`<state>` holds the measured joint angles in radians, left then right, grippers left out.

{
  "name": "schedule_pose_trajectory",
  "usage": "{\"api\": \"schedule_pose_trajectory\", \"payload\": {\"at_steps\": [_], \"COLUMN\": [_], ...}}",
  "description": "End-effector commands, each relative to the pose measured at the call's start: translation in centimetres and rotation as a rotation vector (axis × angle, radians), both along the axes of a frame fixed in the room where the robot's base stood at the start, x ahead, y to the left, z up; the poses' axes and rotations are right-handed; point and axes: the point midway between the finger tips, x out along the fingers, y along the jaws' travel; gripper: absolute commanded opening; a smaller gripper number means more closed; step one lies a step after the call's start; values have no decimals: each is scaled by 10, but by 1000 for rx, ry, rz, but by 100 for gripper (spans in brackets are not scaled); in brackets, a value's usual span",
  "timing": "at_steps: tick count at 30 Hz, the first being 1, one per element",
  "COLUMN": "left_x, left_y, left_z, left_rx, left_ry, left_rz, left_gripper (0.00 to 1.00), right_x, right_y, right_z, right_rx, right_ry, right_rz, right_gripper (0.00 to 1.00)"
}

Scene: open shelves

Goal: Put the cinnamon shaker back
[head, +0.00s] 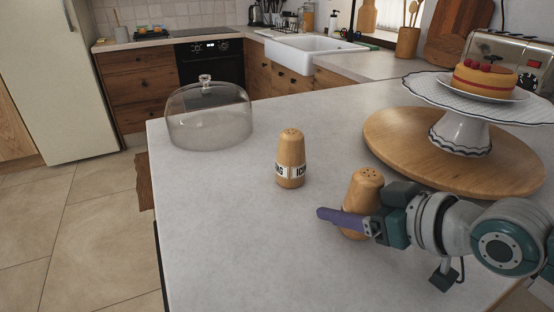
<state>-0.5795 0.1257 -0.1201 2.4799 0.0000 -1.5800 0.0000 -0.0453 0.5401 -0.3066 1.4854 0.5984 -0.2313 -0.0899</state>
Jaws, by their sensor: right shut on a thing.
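A wooden shaker (362,187) with holes in its top is at my right gripper (352,217). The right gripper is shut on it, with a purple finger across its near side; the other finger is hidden. Its label is not visible, and I cannot tell whether its base touches the counter. A second wooden shaker (290,150) stands upright to its left and farther back, apart from it. That one has a white band with lettering that reads like "ICING". My left gripper is not in view.
A glass dome (208,118) stands at the counter's back left. A round wooden board (400,135) at the right bears a white cake stand (460,133) with a cake (485,79). A toaster (515,55) is behind. The counter's front left (230,235) is clear.

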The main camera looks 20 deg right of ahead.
Motion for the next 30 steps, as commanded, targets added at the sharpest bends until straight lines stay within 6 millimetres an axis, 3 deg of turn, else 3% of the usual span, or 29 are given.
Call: {"api": "schedule_pose_trajectory", "payload": {"at_steps": [3, 4, 12, 22, 30], "left_x": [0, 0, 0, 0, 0], "left_y": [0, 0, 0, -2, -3], "left_z": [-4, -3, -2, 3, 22], "left_rx": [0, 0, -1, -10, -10], "left_ry": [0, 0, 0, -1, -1], "left_rz": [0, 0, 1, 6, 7], "left_gripper": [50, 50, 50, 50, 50], "right_x": [0, 0, 0, -2, -44], "right_y": [0, 0, 0, -1, -11], "right_z": [-4, -4, -3, 3, 27], "right_rx": [0, 0, 0, 0, -1], "right_ry": [0, 0, 0, 1, 5], "right_rz": [0, 0, 0, 0, 1], "right_gripper": [10, 69, 98, 98, 98]}}
